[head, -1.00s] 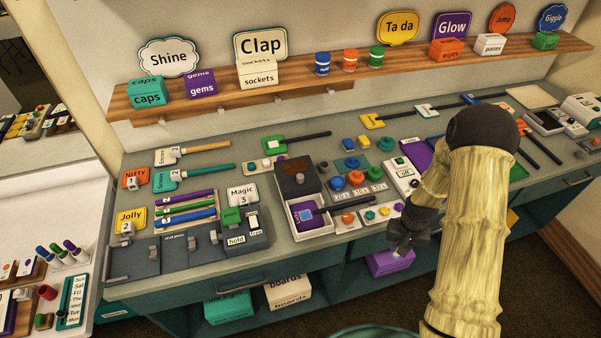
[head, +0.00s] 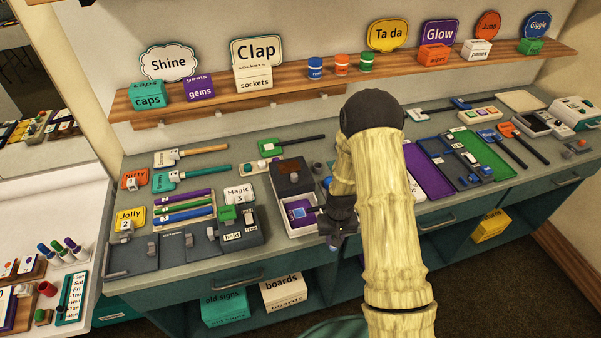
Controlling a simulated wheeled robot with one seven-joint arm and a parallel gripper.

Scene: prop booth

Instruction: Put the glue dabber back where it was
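No object carries a readable glue dabber label, so I cannot tell for certain which one it is. A tool with a blue-and-white square head (head: 299,213) lies in the open white drawer (head: 303,231) of a dark box (head: 291,177). In this view its dark handle runs right, behind my gripper. Another dark-handled tool with a green head (head: 267,146) lies at the back of the counter. My gripper (head: 333,243) is pointed down at the counter's front edge, just right of the drawer. Its fingers are dark and small, and I cannot see whether they hold anything.
Left of the drawer stands a dark block with hold and free labels (head: 240,229). A rack with purple, green and blue markers (head: 186,207) is further left. My arm hides the counter's middle. A purple tray (head: 428,174) and a green tray (head: 487,154) lie to the right.

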